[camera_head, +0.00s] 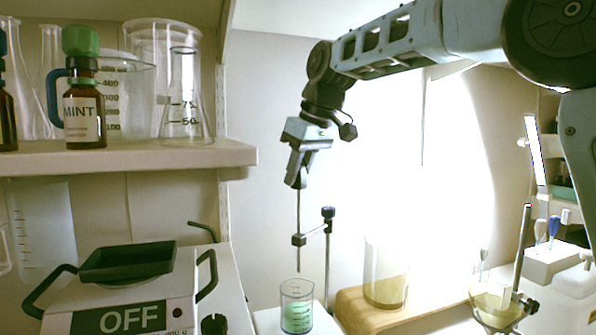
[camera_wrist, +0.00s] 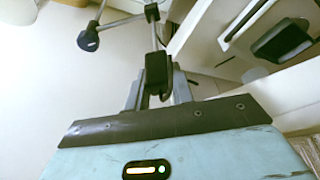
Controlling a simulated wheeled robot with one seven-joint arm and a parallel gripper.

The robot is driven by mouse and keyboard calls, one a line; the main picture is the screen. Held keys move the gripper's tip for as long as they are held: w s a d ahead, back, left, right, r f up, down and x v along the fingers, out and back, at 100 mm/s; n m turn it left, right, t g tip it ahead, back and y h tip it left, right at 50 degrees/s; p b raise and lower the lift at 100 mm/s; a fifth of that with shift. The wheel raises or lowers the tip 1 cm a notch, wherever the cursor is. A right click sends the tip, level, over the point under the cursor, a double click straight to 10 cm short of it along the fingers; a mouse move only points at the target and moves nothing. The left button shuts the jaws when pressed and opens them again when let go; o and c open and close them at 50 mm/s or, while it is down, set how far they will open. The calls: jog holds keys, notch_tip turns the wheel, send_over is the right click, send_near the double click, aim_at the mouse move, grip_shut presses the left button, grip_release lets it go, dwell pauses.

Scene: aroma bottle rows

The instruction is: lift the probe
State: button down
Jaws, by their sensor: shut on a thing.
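The probe is a thin grey rod (camera_head: 298,215) with a dark handle; it hangs upright below my gripper (camera_head: 297,182). My gripper is shut on the probe's dark handle, which shows between the fingers in the wrist view (camera_wrist: 157,72). The rod's lower end appears just above the rim of a beaker of green liquid (camera_head: 297,314). The rod passes at the dark clamp of a stand (camera_head: 327,250); I cannot tell whether it goes through the clamp or in front of it. The stand's dark knob shows in the wrist view (camera_wrist: 88,38).
A device marked OFF (camera_head: 125,315) with a dark top plate stands at the left. Above it, a shelf (camera_head: 190,155) holds a MINT bottle (camera_head: 83,105) and glassware. A large yellowish glass vessel (camera_head: 385,275) and a funnel-like vessel (camera_head: 493,305) stand to the right.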

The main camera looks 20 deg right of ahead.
jog(key=c, duration=1.2)
grip_release()
jog(key=shift+r, duration=0.4)
jog(key=shift+f, duration=0.1)
jog(key=v, duration=0.7)
jog(key=shift+r+p, duration=0.25)
jog(key=shift+p, duration=0.05)
jog(key=shift+s+d, duration=0.1)
jog(key=shift+s, duration=0.05)
